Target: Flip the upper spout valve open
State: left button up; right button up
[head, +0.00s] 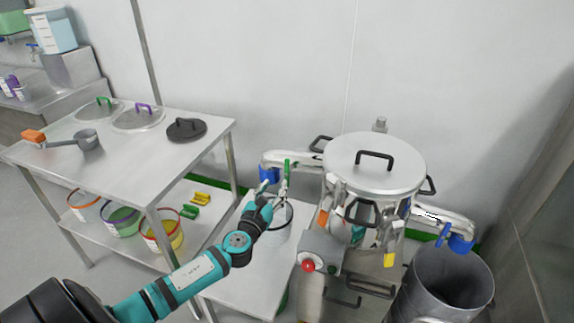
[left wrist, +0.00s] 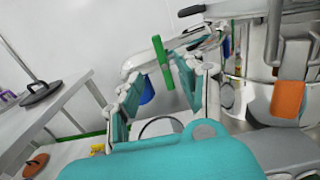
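The lidded steel vessel (head: 374,165) has a spout on each side. The left spout (head: 295,158) ends in a blue outlet (head: 268,175) and carries a green valve handle (head: 287,170). The green handle (left wrist: 163,62) stands nearly upright, slightly tilted, in the left wrist view. My left gripper (head: 275,190) is just below and in front of it. In the left wrist view my left gripper (left wrist: 155,90) is open, its fingers apart with the handle appearing between and beyond them; I cannot tell whether they touch it. The right spout (head: 445,218) ends in another blue outlet (head: 458,240). My right gripper is not seen.
A white bucket (head: 278,222) stands on a low steel table (head: 240,285) below the left spout. A tall steel bin (head: 445,285) stands right. A steel table (head: 165,150) with lids and a scoop is left.

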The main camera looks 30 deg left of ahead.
aim_at(286, 168)
pick_arm(q)
jog(key=b+x, duration=0.1)
jog(key=x, duration=1)
jog(key=shift+w, duration=0.15)
grip_shut()
